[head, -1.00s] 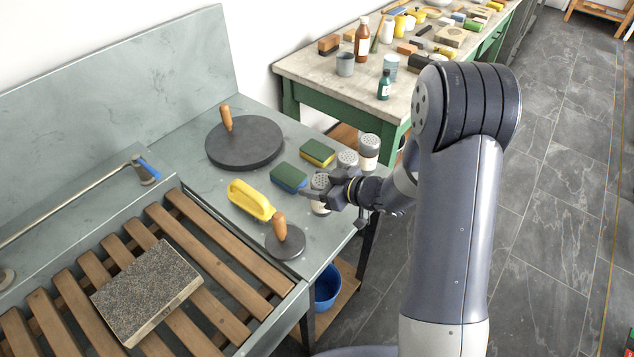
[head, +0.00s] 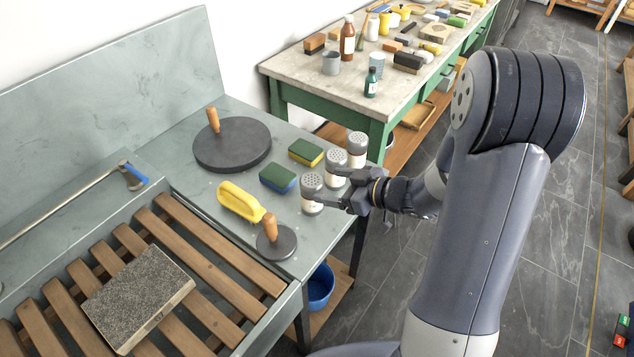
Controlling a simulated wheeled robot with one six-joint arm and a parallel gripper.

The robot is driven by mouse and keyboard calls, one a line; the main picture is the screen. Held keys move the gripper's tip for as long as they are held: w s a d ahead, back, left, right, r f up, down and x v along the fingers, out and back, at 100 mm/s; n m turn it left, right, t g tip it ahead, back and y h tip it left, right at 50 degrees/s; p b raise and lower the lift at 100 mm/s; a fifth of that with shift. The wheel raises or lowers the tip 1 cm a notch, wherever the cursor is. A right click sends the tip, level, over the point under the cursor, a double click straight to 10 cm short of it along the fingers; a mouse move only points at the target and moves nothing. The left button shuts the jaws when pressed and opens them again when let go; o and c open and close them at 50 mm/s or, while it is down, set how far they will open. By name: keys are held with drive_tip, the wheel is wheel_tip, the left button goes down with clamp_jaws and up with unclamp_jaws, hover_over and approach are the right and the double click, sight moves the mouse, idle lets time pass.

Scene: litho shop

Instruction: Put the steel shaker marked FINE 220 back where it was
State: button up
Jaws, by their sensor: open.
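Three steel shakers with perforated tops and pale label bands stand in a row along the right edge of the grey stone counter (head: 185,178). The near shaker (head: 312,192) is closest to my gripper, the middle shaker (head: 336,166) stands behind it, and the far shaker (head: 357,148) is at the back. I cannot read the marking on any of them, so I cannot tell which is FINE 220. My gripper (head: 330,198) is open, its fingers at the right side of the near shaker. I cannot tell whether they touch it.
A slatted rack with a stone block (head: 138,298) is in front. A cluttered green bench (head: 300,95) stands behind.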

drive_tip(key=v, duration=0.3)
drive_tip(key=shift+s+d, duration=0.15)
